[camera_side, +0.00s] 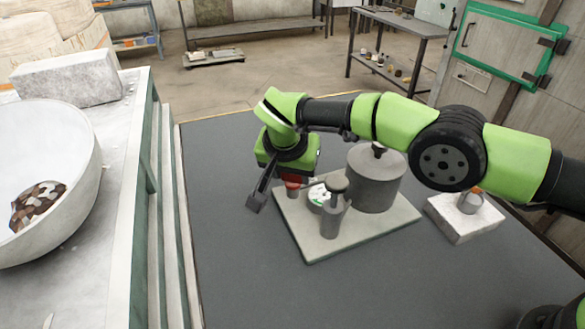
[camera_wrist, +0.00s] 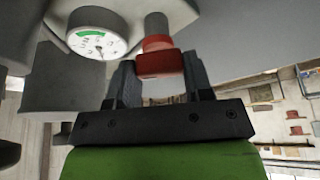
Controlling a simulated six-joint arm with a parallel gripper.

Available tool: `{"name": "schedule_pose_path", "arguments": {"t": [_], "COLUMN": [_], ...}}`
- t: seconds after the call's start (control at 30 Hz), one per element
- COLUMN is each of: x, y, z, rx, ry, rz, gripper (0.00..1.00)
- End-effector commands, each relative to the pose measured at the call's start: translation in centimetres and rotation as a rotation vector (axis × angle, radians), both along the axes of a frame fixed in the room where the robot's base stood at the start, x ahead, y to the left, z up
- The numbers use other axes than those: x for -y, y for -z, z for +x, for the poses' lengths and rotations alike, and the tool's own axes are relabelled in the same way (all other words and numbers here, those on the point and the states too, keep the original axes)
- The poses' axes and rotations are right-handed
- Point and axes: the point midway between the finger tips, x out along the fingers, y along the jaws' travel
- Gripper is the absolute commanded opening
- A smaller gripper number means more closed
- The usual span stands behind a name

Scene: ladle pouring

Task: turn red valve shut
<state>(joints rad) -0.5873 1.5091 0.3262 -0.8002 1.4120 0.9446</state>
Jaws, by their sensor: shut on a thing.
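The red valve (camera_wrist: 160,62) shows in the wrist view between the two fingers of my gripper (camera_wrist: 158,80). My gripper is shut on it, with a dark finger on each side. In the side view the red valve (camera_side: 292,180) is a small patch right under my gripper, mostly hidden. The valve's grey stem (camera_wrist: 157,25) runs up from the red part in the wrist view. A round white gauge (camera_wrist: 97,34) with a green band is beside the valve; it also shows in the side view (camera_side: 318,195).
A grey tank (camera_side: 375,180) and a smaller grey cylinder (camera_side: 333,215) stand on a pale base plate (camera_side: 310,248). A light block (camera_side: 465,222) is at the right. A large white bowl (camera_side: 85,150) is on the left bench. The dark table front (camera_side: 240,290) is clear.

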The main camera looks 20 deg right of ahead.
Motion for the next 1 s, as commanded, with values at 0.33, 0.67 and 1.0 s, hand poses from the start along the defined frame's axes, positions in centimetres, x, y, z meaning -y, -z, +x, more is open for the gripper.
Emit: {"name": "schedule_pose_path", "arguments": {"t": [0.33,0.67,1.0], "x": [0.0,-0.1,-1.2], "y": [0.0,-0.4,-4.8], "z": [0.0,-0.1,-1.5], "rx": [-0.001,0.001,0.002], "ry": [0.001,0.0,-0.002], "rz": [0.001,0.001,0.003], "gripper": [0.72,0.72,0.72]}}
